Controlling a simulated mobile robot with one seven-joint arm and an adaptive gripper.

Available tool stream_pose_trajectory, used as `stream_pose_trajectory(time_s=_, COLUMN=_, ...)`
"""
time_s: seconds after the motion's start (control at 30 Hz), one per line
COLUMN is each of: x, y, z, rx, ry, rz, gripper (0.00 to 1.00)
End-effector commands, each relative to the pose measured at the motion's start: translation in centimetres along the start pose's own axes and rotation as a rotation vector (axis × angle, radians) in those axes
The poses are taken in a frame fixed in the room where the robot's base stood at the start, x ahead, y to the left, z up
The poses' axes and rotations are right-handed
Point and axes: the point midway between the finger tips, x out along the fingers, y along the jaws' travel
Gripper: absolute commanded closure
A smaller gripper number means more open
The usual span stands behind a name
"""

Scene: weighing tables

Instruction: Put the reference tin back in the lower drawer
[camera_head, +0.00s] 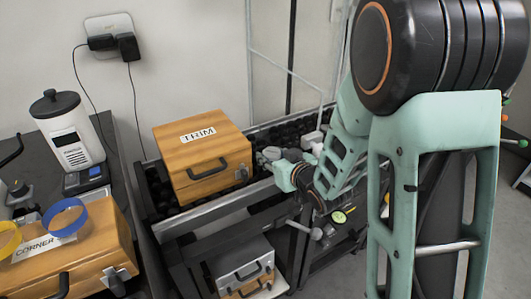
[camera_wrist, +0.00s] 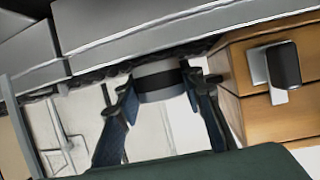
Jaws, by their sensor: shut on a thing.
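In the head view my gripper (camera_head: 265,158) is at the right side of the wooden TRIM box, above the black-lined tray; the tin is hard to make out there. I cannot tell whether either is open.
The wooden TRIM box (camera_head: 203,150) stands in the black-lined tray (camera_head: 160,185); its side and handle also fill the right of the wrist view (camera_wrist: 245,85). On the left table (camera_head: 95,180) are a wooden CORNER box (camera_head: 110,235), blue and yellow rings, and a white canister (camera_head: 68,130).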

Motion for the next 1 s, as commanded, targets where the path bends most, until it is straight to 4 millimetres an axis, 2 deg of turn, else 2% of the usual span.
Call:
stream_pose_trajectory(time_s=0.33, x=4.4, y=0.0, z=-1.8, rx=-0.001, ry=0.001, rz=-0.001, gripper=0.94)
stream_pose_trajectory(time_s=0.4, x=4.4, y=0.0, z=-1.0, rx=0.0, ry=-0.001, rz=0.001, gripper=0.94)
stream_pose_trajectory(time_s=0.8, x=4.5, y=0.1, z=-0.7, rx=0.0, ry=0.0, rz=0.001, gripper=0.94)
stream_pose_trajectory(time_s=0.83, x=4.4, y=0.1, z=-0.8, rx=0.0, ry=0.0, rz=0.001, gripper=0.63)
stream_pose_trajectory(time_s=0.9, x=4.4, y=0.0, z=-0.8, rx=0.0, ry=-0.001, rz=0.001, gripper=0.57)
stream_pose_trajectory(time_s=1.0, x=4.4, y=0.0, z=-0.8, rx=0.0, ry=-0.001, rz=0.001, gripper=0.57)
